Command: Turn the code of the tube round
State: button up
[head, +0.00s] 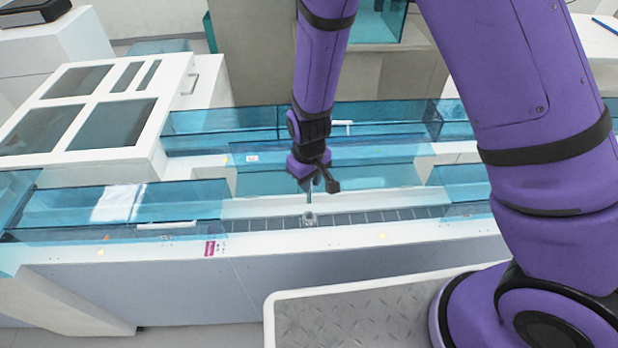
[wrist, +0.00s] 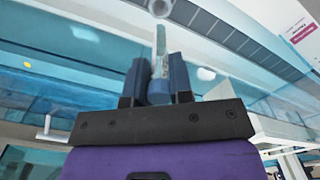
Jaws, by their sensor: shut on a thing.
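My gripper (head: 309,186) is over the tube track (head: 370,216) in the head view. It is shut on a slim, pale, see-through tube (head: 309,198), which points down from the fingers. In the wrist view the two dark blue fingers (wrist: 160,72) pinch the tube (wrist: 161,42). A small round grey holder (head: 309,218) stands on the dark segmented track just below the tube. The holder also shows at the top edge of the wrist view (wrist: 159,8). I cannot tell whether the tube's lower end is inside the holder or just above it. No code on the tube is readable.
Blue see-through guards line the track at left (head: 130,205) and behind (head: 300,120). A white cabinet with dark windows (head: 95,112) stands at left. A magenta label (head: 210,248) is on the front edge. The dark track is clear to the right of the holder.

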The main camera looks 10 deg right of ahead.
aim_at(309, 203)
jog(key=shift+f, duration=4.4)
